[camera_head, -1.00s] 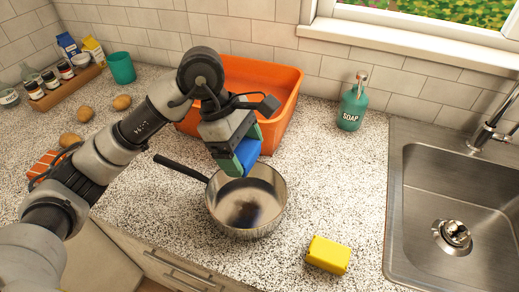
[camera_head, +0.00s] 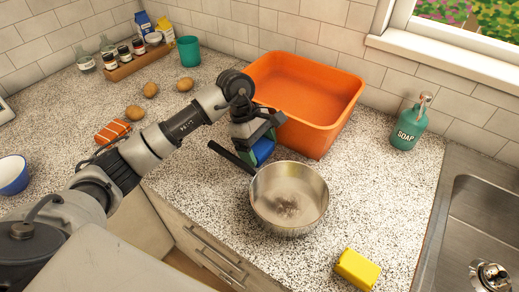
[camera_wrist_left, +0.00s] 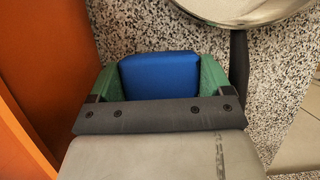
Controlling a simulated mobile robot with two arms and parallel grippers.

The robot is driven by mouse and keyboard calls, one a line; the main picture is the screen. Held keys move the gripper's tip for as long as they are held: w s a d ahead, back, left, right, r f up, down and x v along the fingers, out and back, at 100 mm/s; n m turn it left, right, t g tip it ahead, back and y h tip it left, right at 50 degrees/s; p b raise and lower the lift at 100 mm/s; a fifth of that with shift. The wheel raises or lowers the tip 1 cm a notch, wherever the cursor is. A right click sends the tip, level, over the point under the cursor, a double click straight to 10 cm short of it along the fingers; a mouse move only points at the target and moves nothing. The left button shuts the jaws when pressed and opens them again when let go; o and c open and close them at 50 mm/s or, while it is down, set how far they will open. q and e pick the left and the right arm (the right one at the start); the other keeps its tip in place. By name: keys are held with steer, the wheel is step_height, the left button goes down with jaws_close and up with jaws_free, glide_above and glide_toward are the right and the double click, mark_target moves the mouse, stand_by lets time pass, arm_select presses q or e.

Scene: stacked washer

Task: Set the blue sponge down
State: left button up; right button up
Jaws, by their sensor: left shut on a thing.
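My left gripper (camera_head: 258,156) is shut on the blue sponge (camera_head: 264,150). In the left wrist view the sponge (camera_wrist_left: 160,75) sits between the green finger pads of this gripper (camera_wrist_left: 153,82). The gripper points down between the orange bin and the steel pan, close to the pan's black handle. I cannot tell whether the sponge touches the counter (camera_head: 215,200). The pan (camera_head: 290,197) stands on the counter with a faint brownish stain inside. My right gripper is not in view.
The orange bin (camera_head: 305,100) stands just behind the gripper. A yellow sponge-like block (camera_head: 357,269), a soap bottle (camera_head: 409,124) and the sink (camera_head: 480,220) are to the right. Potatoes (camera_head: 150,89), a striped orange item (camera_head: 112,131) and a teal cup (camera_head: 189,51) lie left.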

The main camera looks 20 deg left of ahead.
arm_select(q)
steer(key=shift+f, duration=0.95)
steer(key=shift+f, duration=0.1)
steer(key=shift+f, duration=0.15)
steer(key=o, duration=0.7)
